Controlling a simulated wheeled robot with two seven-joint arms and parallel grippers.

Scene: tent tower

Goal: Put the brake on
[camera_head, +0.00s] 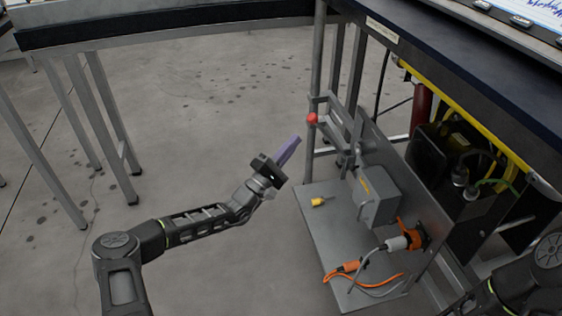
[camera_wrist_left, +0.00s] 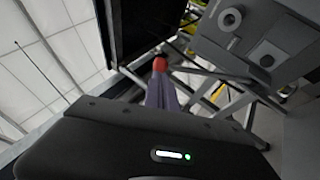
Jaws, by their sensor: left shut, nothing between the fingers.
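The brake lever shows as a grey metal handle (camera_head: 334,132) with a red ball knob (camera_head: 312,119) at its left end, in the head view. It is mounted by the upright grey plate of the metal stand. My left gripper (camera_head: 295,142) has purple fingers, shut and empty, pointing up and right, just left of and below the knob. In the left wrist view the red knob (camera_wrist_left: 160,64) appears right beyond the fingertips (camera_wrist_left: 161,84). I cannot tell whether they touch. My right gripper is out of view; part of my right arm shows at the lower right.
A grey box (camera_head: 376,196), an orange connector (camera_head: 419,236) and orange cables (camera_head: 350,268) are on the metal stand (camera_head: 325,222). A small yellow item (camera_head: 318,201) lies on its base. A dark-topped table (camera_head: 470,75) rises at the right. The floor (camera_head: 215,120) at left is open.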

